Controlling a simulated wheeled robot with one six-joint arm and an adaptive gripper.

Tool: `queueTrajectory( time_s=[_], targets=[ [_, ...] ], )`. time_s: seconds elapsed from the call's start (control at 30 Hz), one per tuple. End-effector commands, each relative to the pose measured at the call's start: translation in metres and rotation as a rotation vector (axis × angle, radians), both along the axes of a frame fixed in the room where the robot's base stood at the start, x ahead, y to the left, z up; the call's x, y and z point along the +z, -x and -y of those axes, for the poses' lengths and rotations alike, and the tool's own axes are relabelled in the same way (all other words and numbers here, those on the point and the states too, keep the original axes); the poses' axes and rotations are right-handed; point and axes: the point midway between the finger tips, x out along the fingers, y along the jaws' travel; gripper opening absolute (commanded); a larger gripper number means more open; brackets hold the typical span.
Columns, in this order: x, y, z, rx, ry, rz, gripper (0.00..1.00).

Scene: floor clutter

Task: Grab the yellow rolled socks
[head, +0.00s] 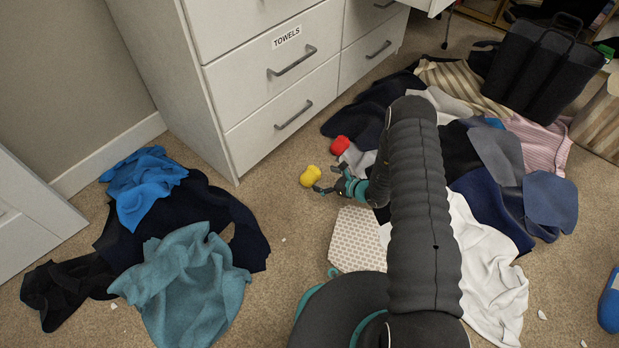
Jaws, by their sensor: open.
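The yellow rolled socks (311,176) lie on the beige carpet in front of the drawer unit, a small round bundle in the head view. My gripper (322,180) is at the end of my arm, just right of the yellow socks, with its fingers open and pointing left toward them. The fingertips are very close to the socks; I cannot tell whether they touch. Nothing shows between the fingers except possibly the near edge of the socks.
A red bundle (340,145) lies just behind the gripper. The white drawer unit (270,90) stands behind. Clothes heaps lie at left (190,270) and right (480,260), with a dark bag (545,65) at back right. Carpet left of the socks is clear.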

Motion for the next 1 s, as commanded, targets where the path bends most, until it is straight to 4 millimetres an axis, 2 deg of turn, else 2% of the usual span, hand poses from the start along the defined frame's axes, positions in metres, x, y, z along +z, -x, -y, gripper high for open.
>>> queueTrajectory(
  time_s=[0.27, 0.53, 0.87, 0.9, 1.0],
  targets=[
    [-0.008, -0.009, -0.015, 0.001, 0.000, 0.000, 1.00],
    [-0.023, -0.027, -0.043, 0.003, 0.000, 0.001, 1.00],
    [-0.025, -0.032, -0.048, 0.000, -0.001, 0.000, 1.00],
    [-0.025, -0.032, -0.048, 0.000, -0.001, 0.000, 0.97],
    [-0.025, -0.032, -0.048, 0.000, -0.001, 0.000, 0.72]
  ],
)
